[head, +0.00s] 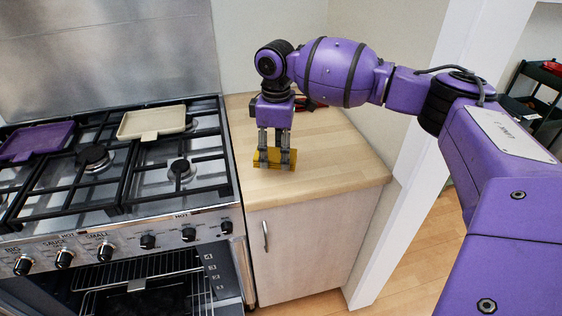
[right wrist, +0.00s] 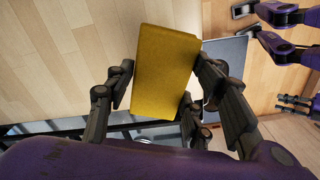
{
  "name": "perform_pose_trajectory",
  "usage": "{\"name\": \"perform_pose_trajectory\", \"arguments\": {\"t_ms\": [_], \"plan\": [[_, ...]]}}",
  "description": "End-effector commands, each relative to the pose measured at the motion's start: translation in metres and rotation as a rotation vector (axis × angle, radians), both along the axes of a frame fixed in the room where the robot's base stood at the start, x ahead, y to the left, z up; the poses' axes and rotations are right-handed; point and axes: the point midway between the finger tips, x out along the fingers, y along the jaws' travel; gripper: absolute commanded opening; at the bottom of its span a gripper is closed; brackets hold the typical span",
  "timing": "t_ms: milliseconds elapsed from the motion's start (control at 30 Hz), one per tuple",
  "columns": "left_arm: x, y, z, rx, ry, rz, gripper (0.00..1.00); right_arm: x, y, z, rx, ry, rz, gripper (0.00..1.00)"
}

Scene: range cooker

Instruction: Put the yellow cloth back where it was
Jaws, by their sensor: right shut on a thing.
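The yellow cloth (head: 272,158) is a small folded block at the near left part of the wooden counter (head: 312,165), to the right of the cooker. My right gripper (head: 274,152) points down and is shut on it. In the right wrist view the cloth (right wrist: 165,70) is between the dark fingers of my right gripper (right wrist: 155,85). The cloth is on the counter or just above it; I cannot tell which. My left gripper does not show in the head view.
The range cooker (head: 120,215) stands left of the counter, with black pan supports. A cream tray-like pan (head: 152,122) and a purple one (head: 35,141) rest on it. Dark and red things lie behind my right wrist, partly hidden. The counter's front is clear.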

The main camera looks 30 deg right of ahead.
Motion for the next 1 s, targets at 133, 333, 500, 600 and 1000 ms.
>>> {"name": "perform_pose_trajectory", "arguments": {"t_ms": [133,333,500,600,1000], "plan": [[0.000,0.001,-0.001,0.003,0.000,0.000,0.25,0.007,-0.009,-0.013,0.001,-0.001,0.000,0.28],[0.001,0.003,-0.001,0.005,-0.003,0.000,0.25,0.012,-0.017,-0.024,0.000,0.000,-0.002,0.28],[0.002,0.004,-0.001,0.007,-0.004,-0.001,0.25,0.012,-0.017,-0.050,0.001,-0.001,0.001,0.28],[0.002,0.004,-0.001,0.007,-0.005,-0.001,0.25,0.013,-0.017,-0.055,0.000,-0.003,0.001,0.28],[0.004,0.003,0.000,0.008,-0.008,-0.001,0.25,0.012,-0.017,-0.058,0.000,-0.003,0.001,0.58]]}}
